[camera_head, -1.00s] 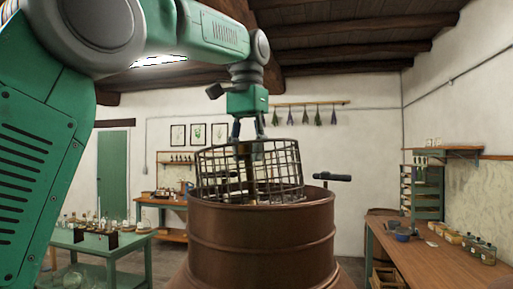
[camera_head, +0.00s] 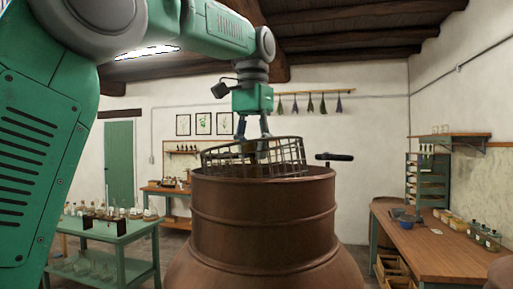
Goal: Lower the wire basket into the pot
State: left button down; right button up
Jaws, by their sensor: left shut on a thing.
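The copper pot (camera_head: 262,220) stands in the middle of the view, with its open rim at the top. The wire basket (camera_head: 285,153) is at the pot's mouth. My right gripper is not in view.
A green table (camera_head: 118,238) with glassware stands at left. A wooden bench (camera_head: 440,246) with jars and a rack is at right. Dried herb bunches hang on the back wall.

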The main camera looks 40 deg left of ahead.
pick_arm(q)
jog(key=shift+f, duration=0.1)
jog(key=shift+a, duration=0.1)
jog(key=shift+f, duration=0.1)
jog(key=shift+d+f+b, duration=0.15)
jog(key=shift+f+b, duration=0.35)
jog(key=shift+f, duration=0.35)
jog(key=shift+d+f+b, duration=0.1)
jog(key=shift+f+b, duration=0.35)
jog(key=shift+f, duration=0.35)
jog(key=shift+s+d+f+b, duration=0.15)
jog(key=shift+f+b, duration=0.75)
jog(key=shift+f, duration=0.8)
jog(key=shift+f, duration=0.1)
jog(key=shift+d+f, duration=0.25)
jog(key=shift+f, duration=0.2)
jog(key=shift+d+f, duration=0.25)
jog(key=shift+d, duration=0.05)
